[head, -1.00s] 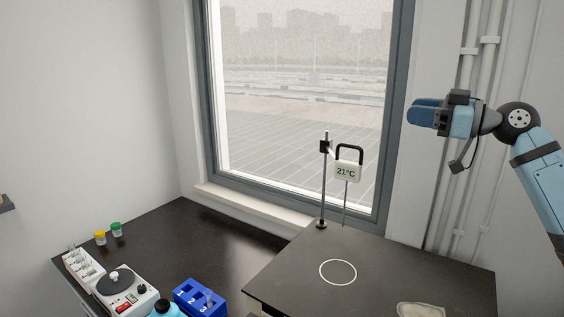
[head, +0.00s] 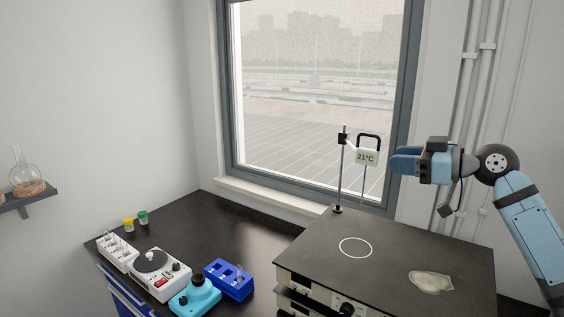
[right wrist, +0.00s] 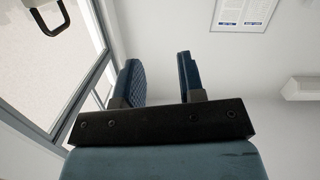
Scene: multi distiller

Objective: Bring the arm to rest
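My right arm (head: 525,220) comes in from the right in the head view. Its right gripper (head: 400,160) is raised above the hotplate-like black platform, in front of the window's right frame, pointing left. In the right wrist view, the right gripper (right wrist: 160,82) has its two blue fingers well apart, with nothing between them. It touches nothing that I can see. My left gripper does not show in either view.
The black platform (head: 400,250) bears a white circle and a pale dish (head: 430,281). A blue rack (head: 228,279), a stirrer (head: 153,270) and a turquoise device (head: 195,295) stand left. A shelf holds a flask (head: 24,172).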

